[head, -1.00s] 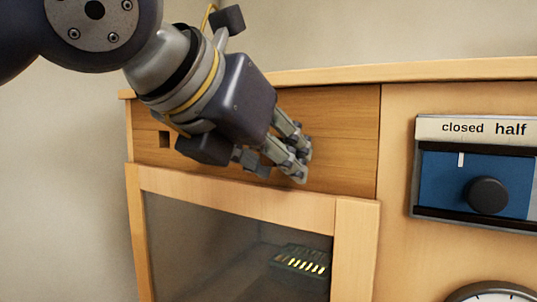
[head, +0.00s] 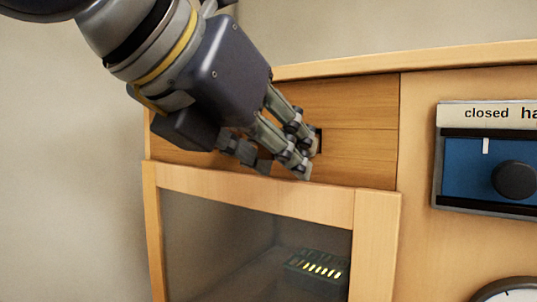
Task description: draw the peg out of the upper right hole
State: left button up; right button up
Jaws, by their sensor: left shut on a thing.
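My left gripper (head: 290,160) reaches in from the upper left, in front of the wooden panel above the glazed door. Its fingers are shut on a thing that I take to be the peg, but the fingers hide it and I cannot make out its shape. The upper right hole (head: 319,141) shows as a dark square opening in the panel, just right of the fingertips and partly covered by them. The upper left hole is hidden behind the gripper. My right gripper is not in view.
Below the panel (head: 360,155) is a wood-framed glass door (head: 375,240) with a slotted dark item (head: 318,266) behind it. At right are a blue control plate with a black knob (head: 514,180) and part of a round dial (head: 510,292). The wall at left is clear.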

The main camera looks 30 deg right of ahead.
pick_arm(q)
jog(key=s+a+b, duration=0.2)
jog(key=a+b, duration=0.1)
jog(key=a, duration=0.3)
jog(key=shift+s, duration=0.3)
dwell(0.5)
dwell(0.4)
